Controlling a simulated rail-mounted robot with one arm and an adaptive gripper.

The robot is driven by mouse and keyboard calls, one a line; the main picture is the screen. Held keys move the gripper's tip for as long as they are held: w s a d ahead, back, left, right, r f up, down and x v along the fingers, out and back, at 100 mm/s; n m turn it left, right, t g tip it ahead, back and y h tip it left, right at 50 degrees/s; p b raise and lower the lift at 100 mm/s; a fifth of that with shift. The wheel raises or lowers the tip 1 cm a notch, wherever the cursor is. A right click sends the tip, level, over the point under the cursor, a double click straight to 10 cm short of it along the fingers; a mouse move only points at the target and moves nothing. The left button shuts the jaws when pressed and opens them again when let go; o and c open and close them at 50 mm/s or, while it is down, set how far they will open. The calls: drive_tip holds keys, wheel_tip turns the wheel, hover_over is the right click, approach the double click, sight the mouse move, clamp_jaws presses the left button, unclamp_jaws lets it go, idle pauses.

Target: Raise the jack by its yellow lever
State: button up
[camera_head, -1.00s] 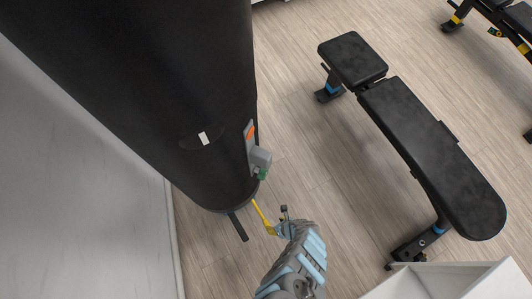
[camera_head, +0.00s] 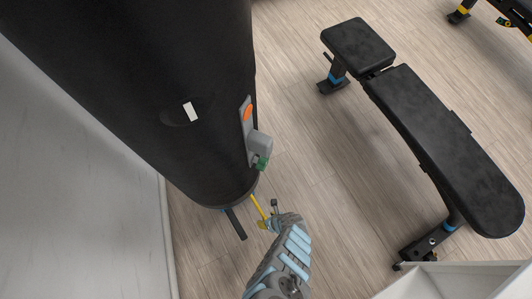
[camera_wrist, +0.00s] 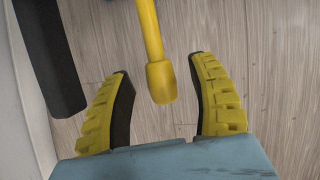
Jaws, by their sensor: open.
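The yellow lever (camera_head: 257,206) sticks out low beside the base of a large black cylinder. In the wrist view the lever (camera_wrist: 153,50) comes down from the top edge and its blunt end lies between my two fingers. My gripper (camera_wrist: 166,100) is open, with a yellow-padded finger on each side of the lever and a visible gap on both sides. In the head view my gripper (camera_head: 269,216) is small and low, at the lever's end.
A black bar (camera_head: 236,224) lies left of the lever; it also shows in the wrist view (camera_wrist: 50,55). The black cylinder (camera_head: 180,90) carries a grey bracket (camera_head: 257,145). A black bench (camera_head: 435,130) stands right, a white box (camera_head: 450,280) front right. Floor between is clear.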

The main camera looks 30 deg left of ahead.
drive_tip(key=shift+a+f+b, duration=0.3)
drive_tip(key=shift+f+b, duration=0.05)
drive_tip(key=shift+f, duration=0.25)
clamp_jaws()
